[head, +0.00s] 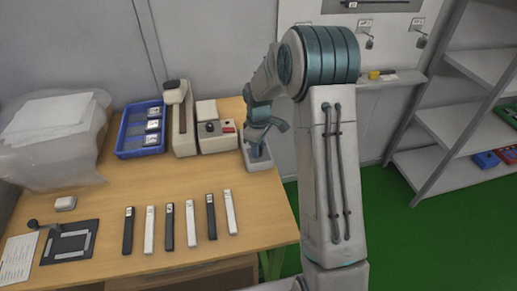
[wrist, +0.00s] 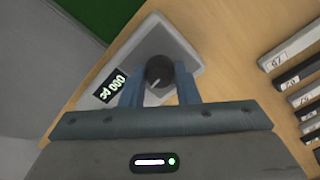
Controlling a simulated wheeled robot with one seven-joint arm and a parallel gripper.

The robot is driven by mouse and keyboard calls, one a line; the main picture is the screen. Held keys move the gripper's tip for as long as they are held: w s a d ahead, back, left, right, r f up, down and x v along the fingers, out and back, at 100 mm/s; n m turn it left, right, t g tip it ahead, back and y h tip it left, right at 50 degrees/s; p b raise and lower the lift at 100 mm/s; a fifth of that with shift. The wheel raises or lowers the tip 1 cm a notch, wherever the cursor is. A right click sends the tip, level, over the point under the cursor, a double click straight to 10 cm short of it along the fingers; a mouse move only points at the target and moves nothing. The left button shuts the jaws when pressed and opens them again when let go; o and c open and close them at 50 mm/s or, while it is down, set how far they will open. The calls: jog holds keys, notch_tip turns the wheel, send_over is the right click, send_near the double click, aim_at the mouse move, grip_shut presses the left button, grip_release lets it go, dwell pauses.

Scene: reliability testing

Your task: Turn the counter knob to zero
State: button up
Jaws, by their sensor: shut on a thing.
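The counter is a light grey box (head: 257,163) at the right edge of the wooden table. It also shows in the wrist view (wrist: 178,42), with a small dark display (wrist: 110,87) of pale characters, tilted and too small to read surely. Its dark round knob (wrist: 158,69) bears a pale pointer line. My gripper (head: 258,145) reaches down over the counter and hides most of it in the head view. In the wrist view its two blue fingers (wrist: 161,88) stand on either side of the knob, shut on it.
A beige device with a knob and a red button (head: 217,136) stands left of the counter, beside a tall beige unit (head: 182,130) and a blue tray (head: 131,143). Several black and white labelled bars (head: 170,226) lie in front on the table (head: 110,180). Shelves (head: 450,125) stand right.

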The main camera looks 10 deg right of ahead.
jog(key=shift+r+m, duration=0.1)
jog(key=shift+m, duration=0.5)
jog(key=o, duration=1)
notch_tip(320, 180, up, 14)
jog(key=shift+f+b, duration=0.1)
jog(key=shift+b, duration=0.3)
